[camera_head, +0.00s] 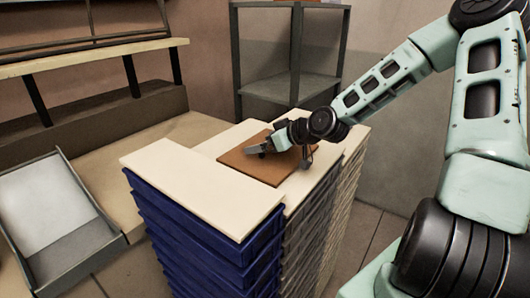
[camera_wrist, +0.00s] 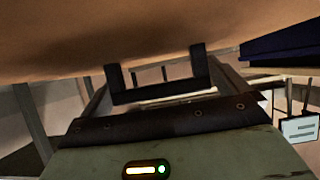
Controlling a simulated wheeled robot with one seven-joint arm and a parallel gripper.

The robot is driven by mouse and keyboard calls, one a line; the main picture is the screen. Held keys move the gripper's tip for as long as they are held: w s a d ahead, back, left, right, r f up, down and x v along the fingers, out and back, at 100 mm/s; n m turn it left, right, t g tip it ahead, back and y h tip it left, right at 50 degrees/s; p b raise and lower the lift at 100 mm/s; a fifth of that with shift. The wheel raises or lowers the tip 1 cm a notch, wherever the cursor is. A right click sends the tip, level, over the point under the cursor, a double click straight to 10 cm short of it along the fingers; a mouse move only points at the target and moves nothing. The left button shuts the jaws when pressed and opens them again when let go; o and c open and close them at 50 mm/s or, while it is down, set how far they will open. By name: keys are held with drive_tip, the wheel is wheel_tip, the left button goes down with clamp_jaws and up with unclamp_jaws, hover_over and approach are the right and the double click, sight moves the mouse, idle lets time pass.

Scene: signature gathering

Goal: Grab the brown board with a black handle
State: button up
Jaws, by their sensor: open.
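The brown board (camera_head: 250,167) lies flat on the cream tops of stacked crates in the head view. My gripper (camera_head: 257,149) is just above the board, reaching in from the right over its upper part. A small dark bit shows at the gripper's tip, and I cannot tell whether it is the black handle or a finger. In the wrist view the brown board (camera_wrist: 150,35) fills the top, very close. My gripper's dark fingers (camera_wrist: 157,82) stand apart against it, open, with nothing seen between them. The handle cannot be made out clearly.
Blue crates (camera_head: 205,240) stand stacked at the front, with grey crates (camera_head: 305,225) beside them. A cream lid (camera_head: 195,185) lies in front of the board. A grey tray (camera_head: 55,205) is at left, and a metal shelf (camera_head: 290,85) stands behind.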

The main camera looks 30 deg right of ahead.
drive_tip(key=c, duration=0.9)
drive_tip(key=shift+c, duration=0.2)
drive_tip(key=shift+r, duration=0.15)
